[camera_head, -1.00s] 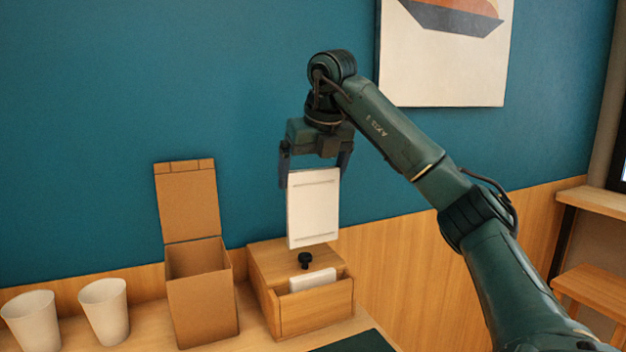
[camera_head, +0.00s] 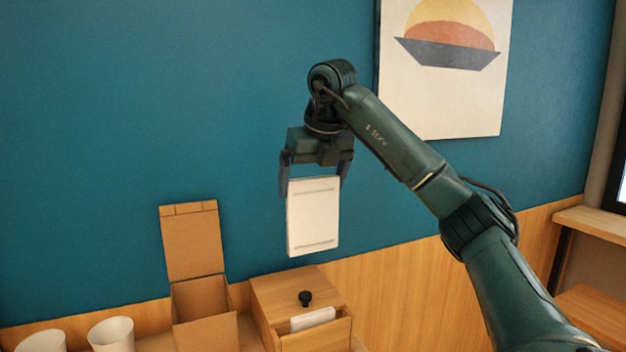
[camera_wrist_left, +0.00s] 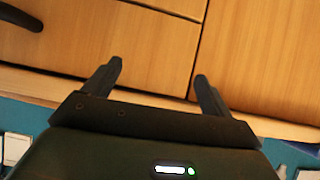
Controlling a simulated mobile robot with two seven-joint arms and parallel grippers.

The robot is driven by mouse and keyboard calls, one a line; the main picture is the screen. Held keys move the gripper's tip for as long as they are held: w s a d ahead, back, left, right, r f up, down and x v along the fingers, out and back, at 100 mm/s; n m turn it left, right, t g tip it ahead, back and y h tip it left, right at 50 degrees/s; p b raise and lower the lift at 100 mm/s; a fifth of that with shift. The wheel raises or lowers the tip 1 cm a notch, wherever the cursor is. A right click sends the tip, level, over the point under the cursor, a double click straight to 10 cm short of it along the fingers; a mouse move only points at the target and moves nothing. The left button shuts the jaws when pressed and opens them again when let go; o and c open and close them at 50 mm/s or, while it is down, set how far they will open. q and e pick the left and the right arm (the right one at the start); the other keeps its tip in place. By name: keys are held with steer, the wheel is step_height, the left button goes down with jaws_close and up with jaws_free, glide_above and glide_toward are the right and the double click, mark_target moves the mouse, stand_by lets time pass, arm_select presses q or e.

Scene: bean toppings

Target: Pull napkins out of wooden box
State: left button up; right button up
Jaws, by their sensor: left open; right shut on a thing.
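My right gripper (camera_head: 315,185) is shut on a white napkin pack (camera_head: 313,222) and holds it upright in the air above the wooden box. The wooden box (camera_head: 290,287) stands against the wall with its drawer (camera_head: 318,340) pulled out at the front and a black knob on top. Another white napkin (camera_head: 312,319) lies in the open drawer. My left gripper (camera_wrist_left: 157,85) shows only in the left wrist view, open and empty, in front of wooden cabinet fronts (camera_wrist_left: 120,50).
A cardboard box (camera_head: 205,300) with its lid raised stands left of the wooden box. Two white cups (camera_head: 111,335) stand further left. A framed picture (camera_head: 443,95) hangs on the teal wall, behind my right arm. The air around the held napkin is clear.

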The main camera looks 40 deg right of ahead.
steer(key=shift+r+p, duration=1.7)
steer(key=shift+r, duration=0.2)
